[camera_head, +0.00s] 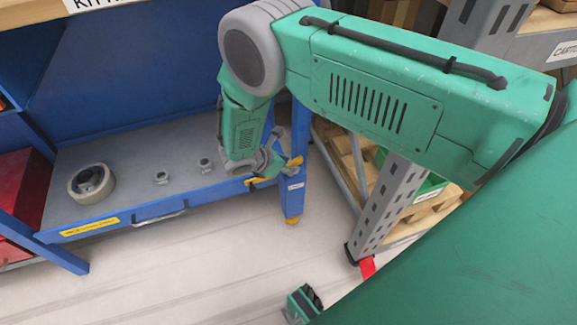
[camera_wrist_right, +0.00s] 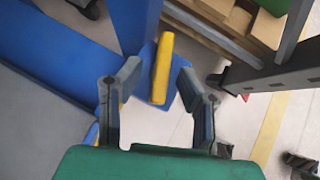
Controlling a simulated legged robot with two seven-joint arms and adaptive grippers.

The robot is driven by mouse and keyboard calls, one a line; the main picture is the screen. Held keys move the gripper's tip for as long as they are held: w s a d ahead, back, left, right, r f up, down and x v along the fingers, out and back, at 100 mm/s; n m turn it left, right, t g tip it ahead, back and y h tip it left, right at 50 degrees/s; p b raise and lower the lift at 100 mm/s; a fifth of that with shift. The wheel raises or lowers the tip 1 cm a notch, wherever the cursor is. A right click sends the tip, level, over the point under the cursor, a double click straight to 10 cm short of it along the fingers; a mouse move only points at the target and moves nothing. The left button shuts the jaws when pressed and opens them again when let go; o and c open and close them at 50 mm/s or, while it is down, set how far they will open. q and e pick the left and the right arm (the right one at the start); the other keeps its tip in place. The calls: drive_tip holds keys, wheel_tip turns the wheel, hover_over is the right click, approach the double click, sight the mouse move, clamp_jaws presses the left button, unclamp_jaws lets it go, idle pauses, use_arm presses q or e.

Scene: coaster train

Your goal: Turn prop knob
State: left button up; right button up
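A yellow bar-shaped knob (camera_wrist_right: 162,68) is mounted on a blue post in the right wrist view, with its long side near upright. My right gripper (camera_wrist_right: 159,76) is open, with one grey finger on each side of the knob. I see a gap on both sides, and no clear contact. In the head view the right gripper (camera_head: 270,163) is at the right front corner of the blue bench, and yellow parts show beside its fingers. The knob is mostly hidden there by the gripper.
A grey shelf in a blue bench (camera_head: 130,222) holds a tape roll (camera_head: 91,184) and two small grey knob-like pieces. A perforated grey rack post (camera_head: 388,208) stands to the right, with wooden pallets behind it. The floor in front is mostly clear.

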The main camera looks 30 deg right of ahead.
drive_tip(key=shift+d, duration=0.1)
clamp_jaws()
drive_tip(key=shift+w+m, duration=0.1)
drive_tip(key=shift+m, duration=0.3)
drive_tip(key=m+g, duration=0.2)
drive_tip(key=m, duration=0.1)
drive_tip(key=m+g, duration=0.1)
drive_tip(key=shift+w+m+g+y, duration=0.3)
drive_tip(key=shift+g, duration=0.1)
drive_tip(key=m+g+y, duration=0.1)
drive_tip(key=m, duration=0.1)
drive_tip(key=m+g, duration=0.2)
drive_tip(key=shift+w+d+f+y, duration=0.1)
drive_tip(key=shift+w+d+y, duration=0.1)
drive_tip(key=shift+y, duration=0.2)
drive_tip(key=shift+w+m+g+y, duration=0.15)
drive_tip(key=shift+m+g+y, duration=0.3)
drive_tip(key=shift+m, duration=0.45)
